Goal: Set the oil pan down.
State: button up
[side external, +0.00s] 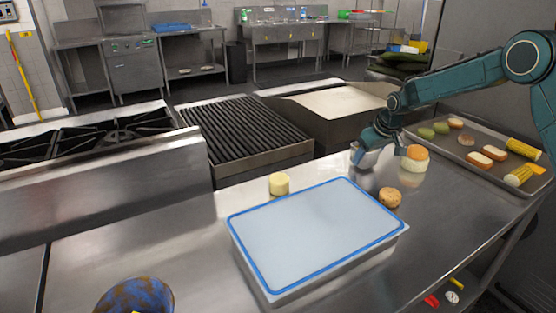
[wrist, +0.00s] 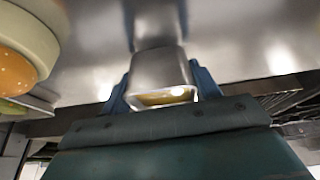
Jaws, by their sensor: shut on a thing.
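The oil pan (wrist: 160,70) is a small grey metal vessel with yellow oil showing in its opening in the wrist view. My gripper (wrist: 162,88) is shut on it, with one blue finger on each side. In the side external view my gripper (side external: 368,151) is low over the back of the steel counter, and the oil pan (side external: 357,153) shows partly beside it. The arm hides part of the pan there. I cannot tell whether its base touches the counter.
A pale bowl with an orange item (side external: 414,160) stands close to my gripper. A brown round item (side external: 390,197), a yellow cylinder (side external: 279,184) and a blue-rimmed container (side external: 315,230) are on the counter. A food tray (side external: 447,150) lies right; a grill (side external: 245,130) is behind.

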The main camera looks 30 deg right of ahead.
jog(key=shift+f, duration=0.3)
jog(key=shift+f, duration=0.1)
jog(key=o, duration=1.2)
jog(key=shift+f, duration=0.1)
jog(key=shift+c, duration=0.2)
jog(key=shift+r, duration=0.2)
jog(key=v, duration=1.2)
